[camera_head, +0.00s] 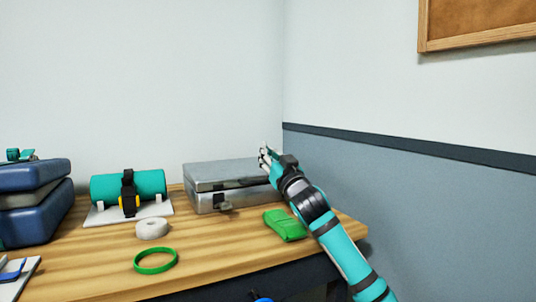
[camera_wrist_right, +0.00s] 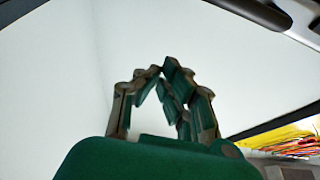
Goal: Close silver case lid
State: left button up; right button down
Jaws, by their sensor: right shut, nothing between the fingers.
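The silver case (camera_head: 215,200) stands at the back of the wooden table, near the wall corner. Its lid (camera_head: 220,173) lies over the base, looking nearly level. A dark band shows between lid and base toward the right; I cannot tell if the lid is fully seated. A dark latch (camera_head: 223,206) is on the front. My right gripper (camera_head: 265,155) is at the lid's right end, at or just above its top; contact is unclear. Its fingers are shut and empty, and they also show in the right wrist view (camera_wrist_right: 165,85). My left gripper is not in view.
A white tape roll (camera_head: 152,228) and a green ring (camera_head: 155,261) lie in front. A teal roll (camera_head: 145,186) with a black strap stands left of the case. Blue cases (camera_head: 38,217) are stacked at far left.

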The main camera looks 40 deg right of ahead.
jog(key=v, duration=0.7)
jog(key=shift+s, duration=0.25)
jog(key=shift+f, duration=0.15)
